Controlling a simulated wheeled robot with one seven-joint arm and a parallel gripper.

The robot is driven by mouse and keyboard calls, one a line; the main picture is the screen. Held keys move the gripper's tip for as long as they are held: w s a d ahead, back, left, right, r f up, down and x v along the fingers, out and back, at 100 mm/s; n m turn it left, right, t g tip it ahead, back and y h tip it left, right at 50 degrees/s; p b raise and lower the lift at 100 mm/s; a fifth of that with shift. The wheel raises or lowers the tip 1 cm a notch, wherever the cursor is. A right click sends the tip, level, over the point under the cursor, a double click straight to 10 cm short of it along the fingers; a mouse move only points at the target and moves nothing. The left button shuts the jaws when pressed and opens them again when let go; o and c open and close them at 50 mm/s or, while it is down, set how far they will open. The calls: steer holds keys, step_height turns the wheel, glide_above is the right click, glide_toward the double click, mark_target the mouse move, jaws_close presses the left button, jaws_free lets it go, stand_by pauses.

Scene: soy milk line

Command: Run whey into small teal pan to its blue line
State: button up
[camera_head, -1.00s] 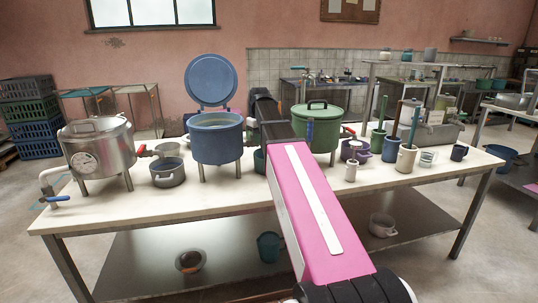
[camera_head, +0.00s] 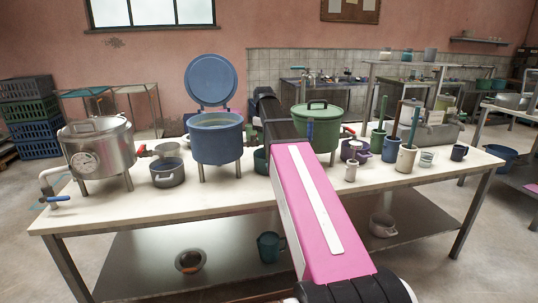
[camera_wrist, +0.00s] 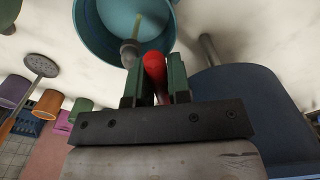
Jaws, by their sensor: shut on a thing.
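My gripper (camera_wrist: 155,80) is shut on a red tap handle (camera_wrist: 154,64) in the wrist view. The grey tap spout (camera_wrist: 130,52) beside it points into a teal pan (camera_wrist: 84,38). A thin pale yellowish streak runs from the spout into the pan, looking like a stream. The blue vat (camera_wrist: 245,105) fills the right of the wrist view. In the head view the blue vat (camera_head: 217,145) stands with its lid raised, and the teal pan (camera_head: 261,161) is partly hidden by my arm; my gripper is hidden there.
On the white table (camera_head: 120,205) stand a steel vat (camera_head: 97,150), a grey pot (camera_head: 167,173) and a green vat (camera_head: 322,130). A purple pot (camera_head: 354,151) and several mugs are at right. A teal jug (camera_head: 270,246) is on the lower shelf. The table's front left is clear.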

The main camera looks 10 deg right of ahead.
steer(key=shift+w, duration=0.1)
stand_by(0.3)
steer(key=w+n, duration=0.1)
steer(key=n, duration=0.1)
steer(key=d+n, duration=0.1)
steer(key=n, duration=0.1)
steer(key=shift+w, duration=0.4)
steer(key=shift+s, duration=0.1)
stand_by(2.3)
steer(key=shift+s+a+m, duration=0.15)
steer(key=shift+s+m, duration=0.15)
steer(key=shift+m, duration=0.4)
steer(key=shift+s, duration=0.1)
stand_by(0.8)
steer(key=shift+s+a+m, duration=0.2)
steer(key=shift+m, duration=0.5)
stand_by(0.8)
steer(key=shift+s+a+m, duration=0.15)
steer(key=shift+s+m, duration=0.1)
steer(key=shift+m, duration=0.25)
stand_by(0.8)
